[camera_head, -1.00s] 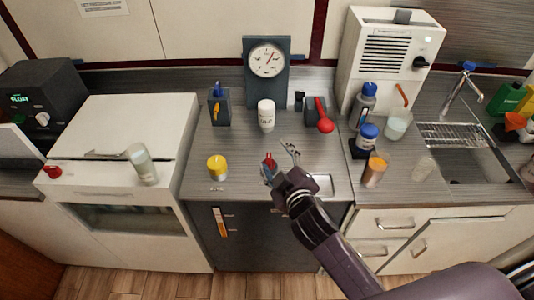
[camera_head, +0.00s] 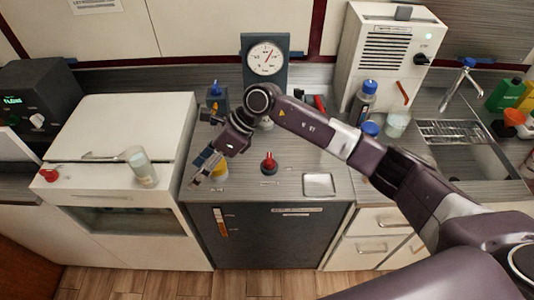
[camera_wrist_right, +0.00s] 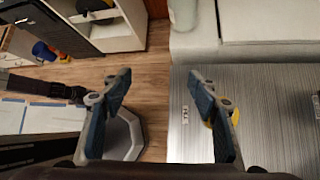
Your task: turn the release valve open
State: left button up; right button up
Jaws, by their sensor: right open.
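Several fittings stand on the dark-fronted middle unit, and their labels are too small to read, so I cannot tell which one is the release valve. A yellow round knob or cap (camera_head: 220,172) is at the front left, partly hidden by my right gripper (camera_head: 199,168). A red-topped black knob (camera_head: 269,163) stands at the front middle. A blue-topped dark fitting (camera_head: 215,95) is at the back left. My right gripper is open at the yellow knob's left side; contact is unclear. In the wrist view its fingers (camera_wrist_right: 163,112) are apart and empty, with yellow showing behind one. My left gripper is not seen.
A round gauge (camera_head: 266,58) stands at the back. A clear glass (camera_head: 140,166) and a red knob (camera_head: 49,175) are on the white unit to the left. A shallow metal tray (camera_head: 319,185) lies front right. Bottles, a cup and a sink are further right.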

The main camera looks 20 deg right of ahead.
jog(key=w+d+f+h, duration=0.1)
jog(key=w+d+h, duration=0.15)
jog(key=d, duration=0.35)
jog(key=w+d+f+h, duration=0.1)
jog(key=d+h, duration=0.2)
jog(key=d, duration=0.3)
jog(key=r+h, duration=0.2)
jog(key=h, duration=0.1)
send_over(269, 158)
jog(key=shift+n, duration=0.4)
jog(key=shift+d+f+p, duration=0.15)
jog(key=shift+f+p, duration=0.15)
notch_tip(269, 158, down, 6)
jog(key=shift+p, duration=1.1)
jog(key=shift+f, duration=0.6)
jog(key=c, duration=1.2)
jog(key=shift+o, duration=0.2)
